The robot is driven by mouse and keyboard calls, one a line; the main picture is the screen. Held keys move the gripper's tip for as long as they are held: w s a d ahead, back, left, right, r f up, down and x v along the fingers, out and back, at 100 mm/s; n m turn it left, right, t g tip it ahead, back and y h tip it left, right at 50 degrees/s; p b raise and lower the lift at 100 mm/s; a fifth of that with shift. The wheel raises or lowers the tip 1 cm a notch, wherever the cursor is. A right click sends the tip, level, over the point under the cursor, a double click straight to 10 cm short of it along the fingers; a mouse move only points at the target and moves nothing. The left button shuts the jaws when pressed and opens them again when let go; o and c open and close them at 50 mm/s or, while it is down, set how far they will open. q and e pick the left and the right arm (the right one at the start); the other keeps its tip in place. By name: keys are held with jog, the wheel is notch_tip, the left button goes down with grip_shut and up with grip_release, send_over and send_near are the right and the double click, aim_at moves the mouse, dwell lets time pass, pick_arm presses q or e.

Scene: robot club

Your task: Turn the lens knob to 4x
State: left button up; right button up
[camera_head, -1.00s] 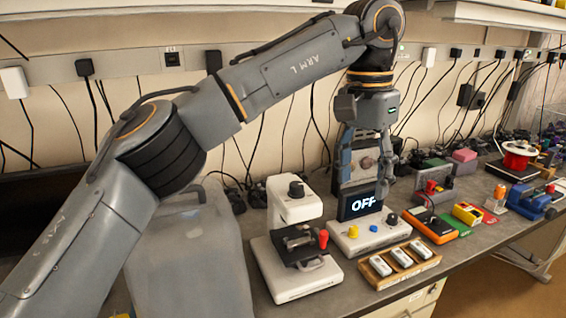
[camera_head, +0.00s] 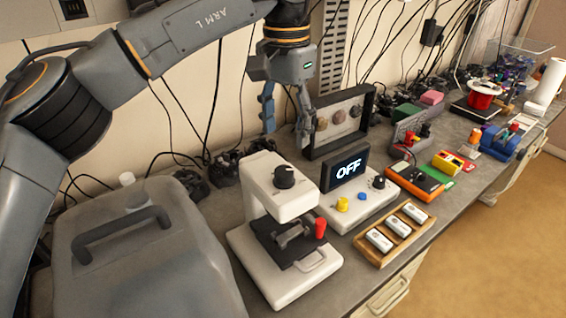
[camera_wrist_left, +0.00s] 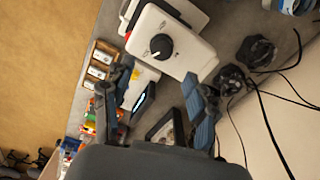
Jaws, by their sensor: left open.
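The lens knob (camera_head: 284,177) is a black dial on top of a white microscope-like device (camera_head: 262,205). In the left wrist view the knob (camera_wrist_left: 161,47) shows a white pointer line, slanting toward the lower left; scale markings are too small to read. My left gripper (camera_head: 286,138) points down behind the device in the head view, apart from the knob. Its two fingers are spread with nothing between them, and they also show in the left wrist view (camera_wrist_left: 158,82), with the knob beyond their tips. My right gripper is not in view.
A display reading OFF (camera_head: 347,170) stands on a white base right of the device. A wooden tray (camera_head: 413,238) with white blocks lies in front. A large grey canister (camera_head: 150,250) stands at left. Cables hang along the back wall.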

aim_at(284, 170)
pick_arm(q)
jog(key=f, duration=0.4)
jog(key=f+p, duration=0.1)
jog(key=f, duration=0.2)
jog(key=shift+w+a+f, duration=0.15)
jog(key=shift+w+f, duration=0.05)
jog(key=shift+f, duration=0.75)
jog(key=c, duration=1.2)
jog(key=shift+o, duration=0.2)
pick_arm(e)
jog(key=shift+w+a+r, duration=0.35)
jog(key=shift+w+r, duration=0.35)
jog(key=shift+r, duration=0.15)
